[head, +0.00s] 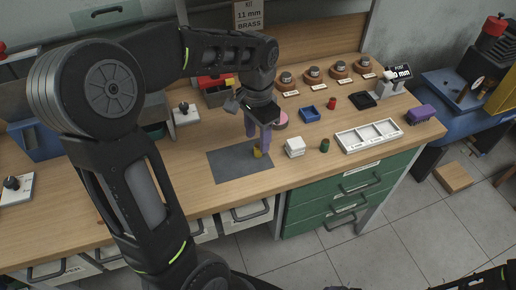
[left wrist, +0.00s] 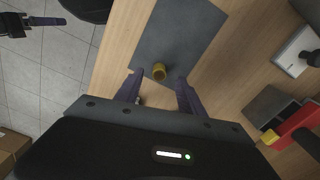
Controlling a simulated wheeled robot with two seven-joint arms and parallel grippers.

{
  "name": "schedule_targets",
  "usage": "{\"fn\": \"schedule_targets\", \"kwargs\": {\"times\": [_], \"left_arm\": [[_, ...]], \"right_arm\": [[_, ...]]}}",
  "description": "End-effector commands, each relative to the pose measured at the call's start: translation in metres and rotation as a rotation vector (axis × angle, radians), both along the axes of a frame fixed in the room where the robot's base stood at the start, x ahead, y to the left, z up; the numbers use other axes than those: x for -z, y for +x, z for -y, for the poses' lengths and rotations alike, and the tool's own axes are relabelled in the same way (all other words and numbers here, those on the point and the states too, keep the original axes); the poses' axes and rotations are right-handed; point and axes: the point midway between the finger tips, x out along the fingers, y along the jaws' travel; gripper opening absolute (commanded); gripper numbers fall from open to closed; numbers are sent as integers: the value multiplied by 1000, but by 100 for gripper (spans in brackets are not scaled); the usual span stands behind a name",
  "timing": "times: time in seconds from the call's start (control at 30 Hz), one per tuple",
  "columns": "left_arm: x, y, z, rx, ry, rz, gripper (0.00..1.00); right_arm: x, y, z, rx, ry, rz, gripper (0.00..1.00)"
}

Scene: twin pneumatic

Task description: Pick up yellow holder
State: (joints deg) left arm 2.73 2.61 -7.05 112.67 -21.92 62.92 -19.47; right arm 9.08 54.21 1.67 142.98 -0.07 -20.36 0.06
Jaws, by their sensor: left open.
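The yellow holder (head: 257,152) is a small ring-like piece on the dark grey mat (head: 226,165) on the wooden bench. In the left wrist view the yellow holder (left wrist: 159,72) shows its round opening, near the mat's lower edge. My left gripper (head: 258,134) points down over it, with its purple fingers apart and nothing between them. In the left wrist view the holder lies just beyond the tips of my left gripper (left wrist: 157,82), roughly centred between them. My right gripper (left wrist: 45,21) shows in the left wrist view over the floor; its opening is unclear.
A white block (head: 295,147) and a dark green cylinder (head: 325,146) stand right of the mat. A white compartment tray (head: 369,136), a blue tray (head: 310,114) and a red piece (head: 332,103) lie farther right. Red and grey bins (head: 216,93) stand behind.

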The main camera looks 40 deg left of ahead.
Motion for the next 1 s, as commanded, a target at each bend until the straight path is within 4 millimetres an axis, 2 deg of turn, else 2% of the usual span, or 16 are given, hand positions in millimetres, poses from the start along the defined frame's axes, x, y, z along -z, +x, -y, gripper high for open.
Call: {"fn": "schedule_targets", "kwargs": {"times": [0.2, 0.3, 0.9, 1.0], "left_arm": [[32, 0, 2, 0, -1, -4, 47], [39, 0, 2, 0, 1, -2, 47], [39, 0, 2, 0, 0, -1, 47], [39, 0, 2, 0, 0, -1, 38]], "right_arm": [[-5, 0, 0, 0, 0, 0, 100], [-5, 0, 0, 0, 0, 0, 100], [-5, 0, 0, 0, 0, 0, 100], [-5, 0, 0, 0, 0, 0, 100]]}}
